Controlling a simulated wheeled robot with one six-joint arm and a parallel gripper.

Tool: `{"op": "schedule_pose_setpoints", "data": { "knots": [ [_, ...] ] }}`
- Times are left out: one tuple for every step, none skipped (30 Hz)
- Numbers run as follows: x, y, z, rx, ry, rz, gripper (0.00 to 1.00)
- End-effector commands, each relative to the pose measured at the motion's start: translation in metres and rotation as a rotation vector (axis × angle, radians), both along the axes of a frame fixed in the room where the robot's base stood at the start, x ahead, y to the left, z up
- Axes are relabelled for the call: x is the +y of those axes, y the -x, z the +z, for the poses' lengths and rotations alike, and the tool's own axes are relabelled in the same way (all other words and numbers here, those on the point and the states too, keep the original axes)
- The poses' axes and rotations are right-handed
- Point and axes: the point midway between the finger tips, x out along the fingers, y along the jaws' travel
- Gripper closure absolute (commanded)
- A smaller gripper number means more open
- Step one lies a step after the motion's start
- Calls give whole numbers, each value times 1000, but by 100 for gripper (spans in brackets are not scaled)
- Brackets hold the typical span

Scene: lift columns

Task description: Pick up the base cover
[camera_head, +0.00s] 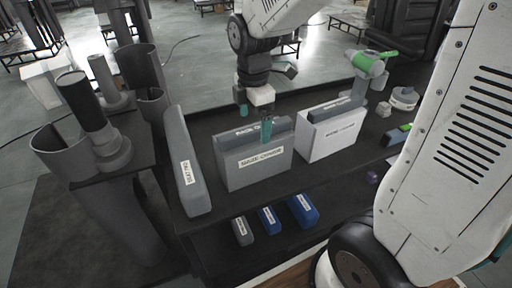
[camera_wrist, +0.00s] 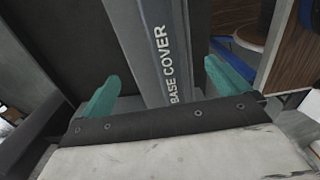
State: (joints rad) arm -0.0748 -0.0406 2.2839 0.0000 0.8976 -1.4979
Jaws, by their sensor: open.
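The base cover is a long grey piece lettered BASE COVER; in the wrist view its top (camera_wrist: 160,45) runs between my teal fingers, with a gap on each side. In the head view a dark grey labelled piece (camera_head: 281,124), likely the same one, stands in a grey labelled box (camera_head: 228,172). My gripper (camera_head: 255,120) points down over that box, and one finger hides part of its front. In the wrist view my gripper (camera_wrist: 165,90) is open, one finger on either side of the cover. How deep the fingertips reach is hard to tell.
A white labelled box (camera_head: 330,140) with a dark piece stands close on the right. Blue and grey small bins (camera_head: 269,220) sit on the lower shelf. Grey cylinders (camera_head: 95,120) stand at the far left.

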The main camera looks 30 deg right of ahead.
Motion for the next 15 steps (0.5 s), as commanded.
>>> {"op": "schedule_pose_setpoints", "data": {
  "knots": [
    [0,1,-9,5,0,0,0],
    [0,0,-13,4,0,0,0],
    [0,0,-18,4,0,-1,0],
    [0,0,-21,3,0,-1,0],
    [0,0,-24,3,0,-1,0],
    [0,0,-26,3,0,-1,0],
    [0,0,-28,3,0,-1,0],
    [0,0,-28,2,0,-1,0],
    [0,0,-28,1,0,-2,0],
    [0,0,-28,1,0,-2,0],
    [0,0,-28,1,0,-2,0],
    [0,0,-28,1,0,-2,0],
    [0,0,-28,1,0,-2,0],
    [0,0,-28,1,0,-2,3],
    [0,0,-28,1,0,-2,14]
  ]
}}
